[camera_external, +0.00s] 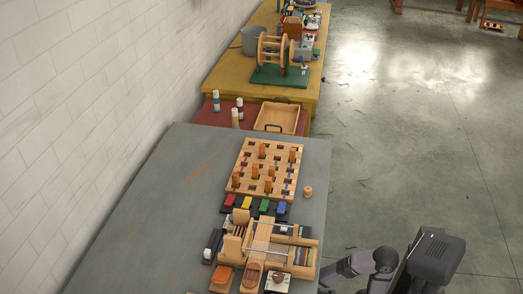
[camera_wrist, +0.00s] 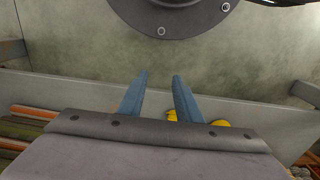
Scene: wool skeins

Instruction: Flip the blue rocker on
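The blue rocker (camera_external: 282,208) is the rightmost in a row of coloured rockers on the grey table in the external view. It is too small there to tell which way it is tipped. The blue rocker cannot be made out in the wrist view. My gripper (camera_wrist: 161,75) shows in the wrist view with its two blue fingers apart and nothing between them. In the external view my arm is at the bottom right, off the table's right side and away from the rockers; its fingers cannot be made out there.
Red (camera_external: 230,200), yellow (camera_external: 247,202) and green (camera_external: 264,205) rockers sit left of the blue one. A wooden peg board (camera_external: 240,160) stands behind the row, a wooden loom-like frame (camera_external: 270,243) in front. A small wooden spool (camera_external: 308,191) is at right. The table's left part is clear.

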